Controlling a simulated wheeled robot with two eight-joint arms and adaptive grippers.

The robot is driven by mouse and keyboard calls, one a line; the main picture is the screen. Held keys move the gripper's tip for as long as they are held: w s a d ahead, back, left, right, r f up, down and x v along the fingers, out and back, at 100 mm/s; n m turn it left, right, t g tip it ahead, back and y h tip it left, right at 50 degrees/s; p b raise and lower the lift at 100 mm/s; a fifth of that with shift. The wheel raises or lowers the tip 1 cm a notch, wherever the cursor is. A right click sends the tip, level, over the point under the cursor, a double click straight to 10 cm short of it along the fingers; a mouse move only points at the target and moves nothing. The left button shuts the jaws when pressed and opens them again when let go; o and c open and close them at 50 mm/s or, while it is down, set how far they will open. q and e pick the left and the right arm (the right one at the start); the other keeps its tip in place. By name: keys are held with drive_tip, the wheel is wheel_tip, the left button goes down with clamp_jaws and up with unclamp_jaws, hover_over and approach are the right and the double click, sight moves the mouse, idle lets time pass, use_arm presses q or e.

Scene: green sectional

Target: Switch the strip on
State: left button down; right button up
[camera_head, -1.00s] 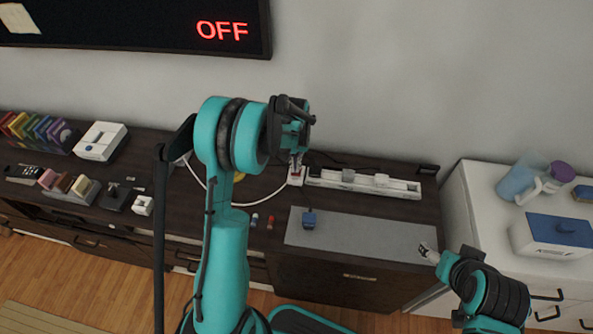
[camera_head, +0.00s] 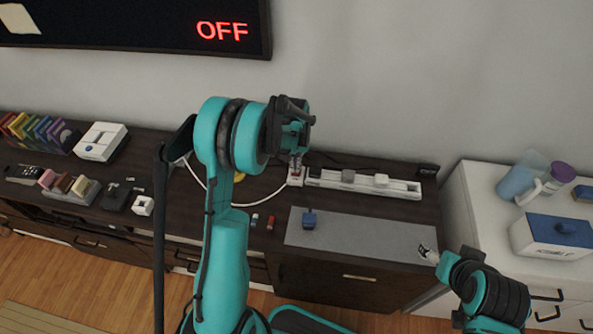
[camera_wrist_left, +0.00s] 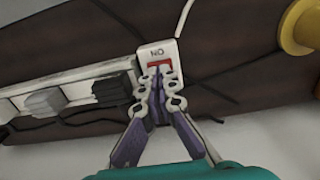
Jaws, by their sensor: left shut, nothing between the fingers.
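The white power strip (camera_head: 400,190) lies along the back of the dark cabinet, with grey plugs (camera_head: 348,175) in it. In the left wrist view the strip (camera_wrist_left: 78,90) runs in from the left, with a grey and a black plug. Its end block has a red switch (camera_wrist_left: 160,63) under upside-down ON lettering. My left gripper (camera_wrist_left: 160,74) is shut and empty, its tips at the switch and partly covering it; contact is unclear. It also shows above the strip's left end in the head view (camera_head: 296,168). My right gripper (camera_head: 429,254) is at lower right, too small to judge.
A wall screen (camera_head: 150,22) reads OFF in red. A grey mat (camera_head: 370,238) with a blue block (camera_head: 309,219) lies in front of the strip. A white dresser (camera_head: 480,210) stands at right. A white cable (camera_head: 262,199) runs left from the strip.

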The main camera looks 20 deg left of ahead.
use_arm(q)
drive_tip(key=shift+f+b, duration=0.85)
drive_tip(key=shift+f, duration=0.2)
idle(0.4)
drive_tip(key=shift+r, duration=0.2)
drive_tip(key=shift+r+p, duration=2.25)
drive_tip(key=shift+r, duration=1.15)
